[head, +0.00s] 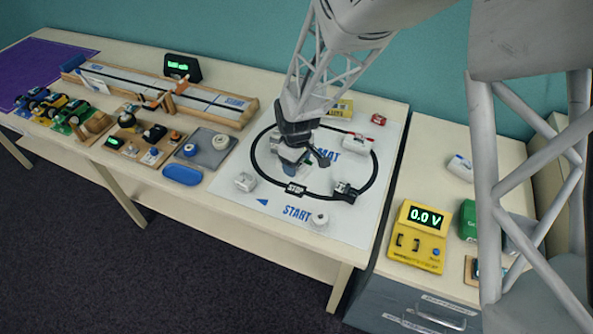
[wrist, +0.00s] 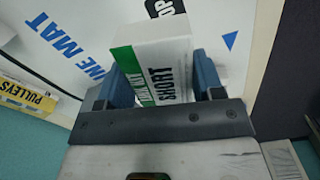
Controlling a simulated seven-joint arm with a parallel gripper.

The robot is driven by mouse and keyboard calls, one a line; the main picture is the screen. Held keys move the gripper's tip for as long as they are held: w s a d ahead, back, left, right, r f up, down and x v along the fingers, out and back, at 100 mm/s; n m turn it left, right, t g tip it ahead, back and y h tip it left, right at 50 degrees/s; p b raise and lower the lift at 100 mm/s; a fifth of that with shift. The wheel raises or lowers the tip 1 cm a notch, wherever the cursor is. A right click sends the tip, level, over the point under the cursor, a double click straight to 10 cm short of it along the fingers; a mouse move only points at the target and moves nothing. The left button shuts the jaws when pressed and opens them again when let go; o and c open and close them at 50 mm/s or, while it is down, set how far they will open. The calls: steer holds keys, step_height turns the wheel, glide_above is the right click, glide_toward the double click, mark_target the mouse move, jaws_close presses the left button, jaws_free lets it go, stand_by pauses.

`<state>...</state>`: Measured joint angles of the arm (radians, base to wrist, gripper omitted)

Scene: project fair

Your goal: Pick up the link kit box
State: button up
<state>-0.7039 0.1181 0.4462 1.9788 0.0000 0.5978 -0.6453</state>
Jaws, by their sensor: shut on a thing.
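The link kit box (wrist: 165,65) is a white box with a green band and the word SHORT, seen close up in the wrist view. My gripper (wrist: 160,72) has its blue fingers on both sides of the box and is shut on it. In the head view my gripper (head: 293,158) is over the white line mat (head: 270,207), inside the black loop. There the box is mostly hidden by the gripper. I cannot tell whether the box touches the mat.
A small white box (head: 245,181), a little wheeled robot (head: 345,191), a STOP marker (head: 295,188) and a white roll (head: 318,219) are near my gripper. A yellow pulleys box (wrist: 25,97) is behind. A yellow meter (head: 420,235) stands right, a wooden track (head: 210,108) left.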

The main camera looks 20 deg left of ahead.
steer(key=shift+r, duration=1.1)
steer(key=w+d+f+m, duration=0.1)
steer(key=w+d, duration=0.6)
steer(key=d, duration=0.3)
steer(key=w+d+f+m, duration=0.1)
steer(key=w+d+m, duration=0.1)
steer(key=w+d, duration=0.6)
steer(key=w+d+f+m, duration=0.1)
steer(key=w+d, duration=0.7)
steer(key=d, duration=0.5)
steer(key=shift+w+f+m, duration=0.1)
steer(key=shift+f+m, duration=0.2)
steer(key=shift+m, duration=0.9)
steer(key=w+d, duration=0.1)
steer(key=d, duration=0.3)
steer(key=w+d+f, duration=0.1)
steer(key=d, duration=0.3)
steer(key=w+d, duration=0.1)
steer(key=d, duration=0.4)
steer(key=shift+w+f, duration=0.15)
steer(key=shift+w, duration=0.05)
steer(key=shift+w, duration=0.15)
steer(key=w, duration=0.5)
steer(key=w+f, duration=0.1)
steer(key=w, duration=0.9)
steer(key=shift+w+d+f, duration=0.15)
steer(key=shift+w+f, duration=0.1)
steer(key=shift+w, duration=0.15)
